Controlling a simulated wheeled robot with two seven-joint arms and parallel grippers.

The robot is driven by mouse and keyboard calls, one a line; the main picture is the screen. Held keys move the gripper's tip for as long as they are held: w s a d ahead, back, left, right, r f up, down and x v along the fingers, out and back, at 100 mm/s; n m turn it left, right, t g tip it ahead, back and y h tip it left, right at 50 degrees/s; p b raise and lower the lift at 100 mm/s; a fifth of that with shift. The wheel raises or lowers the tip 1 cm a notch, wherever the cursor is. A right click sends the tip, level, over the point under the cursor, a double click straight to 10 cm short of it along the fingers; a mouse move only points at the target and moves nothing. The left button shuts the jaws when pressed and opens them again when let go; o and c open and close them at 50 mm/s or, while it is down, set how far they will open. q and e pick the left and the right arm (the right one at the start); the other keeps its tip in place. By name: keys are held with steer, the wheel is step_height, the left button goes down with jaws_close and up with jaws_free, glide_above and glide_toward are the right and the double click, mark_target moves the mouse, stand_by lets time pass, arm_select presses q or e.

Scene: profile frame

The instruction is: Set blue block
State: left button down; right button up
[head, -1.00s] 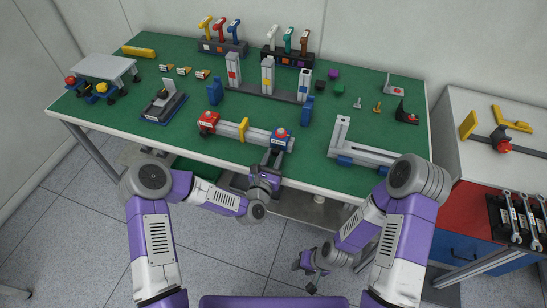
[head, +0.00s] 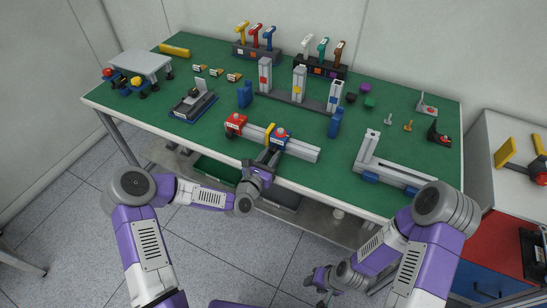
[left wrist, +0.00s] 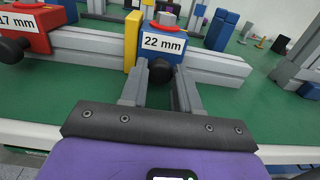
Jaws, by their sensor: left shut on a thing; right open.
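The blue block (head: 280,140), labelled "22 mm" with a red knob on top, sits on a grey profile (head: 303,150) on the green table. It also shows in the left wrist view (left wrist: 162,46). My left gripper (head: 271,153) is shut on its near side, with the fingers (left wrist: 160,82) either side of its black knob. A yellow plate (left wrist: 132,42) stands upright just left of the blue block, touching or nearly so. A red block (head: 235,124), labelled "17 mm" in the wrist view, sits at the profile's left end. My right gripper (head: 320,280) is open and low, off the table's front.
A grey L-shaped profile frame (head: 385,168) lies to the right. A rack with upright profiles (head: 300,92) and blue pieces (head: 336,122) stand behind. Tool holders (head: 257,50) line the back. A side bench (head: 500,150) is at right.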

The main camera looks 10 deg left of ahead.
arm_select(q)
steer(key=c, duration=0.8)
jaws_free()
steer(key=shift+w+a, duration=0.1)
steer(key=shift+a, duration=0.25)
steer(key=shift+d, duration=0.1)
steer(key=p+v, duration=0.1)
steer(key=v, duration=0.6)
steer(key=shift+s+r, duration=0.1)
steer(key=shift+s, duration=0.2)
